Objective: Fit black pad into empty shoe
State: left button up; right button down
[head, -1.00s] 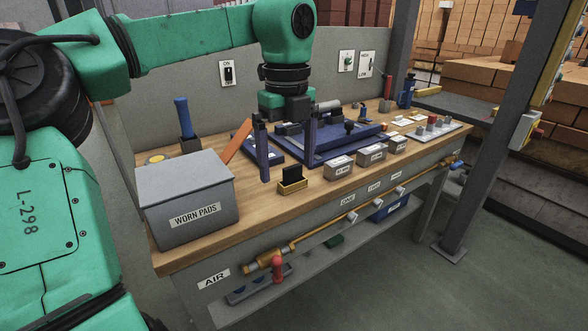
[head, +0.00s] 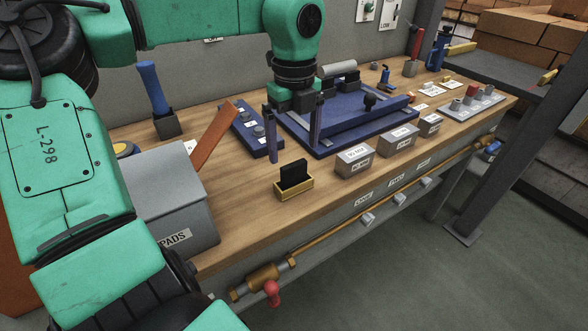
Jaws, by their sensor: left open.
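A black pad (head: 293,172) stands upright in a small brass-yellow holder (head: 297,189) near the front edge of the wooden bench. My left gripper (head: 295,148) points down with its two fingers spread, empty, above and behind the pad. A blue fixture (head: 322,148) lies on the bench behind the gripper, partly hidden by it. I cannot tell which thing is the empty shoe. My right gripper is out of view.
A grey worn-pads box (head: 175,205) stands at left, with a tilted orange plate (head: 213,136) behind it. Several grey labelled blocks (head: 355,161) line the front edge. A blue-handled tool (head: 153,88) stands at the back left. Bare wood surrounds the brass holder.

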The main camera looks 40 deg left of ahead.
aim_at(294, 163)
pick_arm(q)
notch_tip(294, 163, down, 5)
jog(key=shift+f+p, duration=0.2)
jog(key=shift+p, duration=0.1)
jog(key=shift+a+f, duration=0.1)
jog(key=shift+f, duration=0.15)
jog(key=c, duration=1.2)
jog(key=shift+c, duration=0.7)
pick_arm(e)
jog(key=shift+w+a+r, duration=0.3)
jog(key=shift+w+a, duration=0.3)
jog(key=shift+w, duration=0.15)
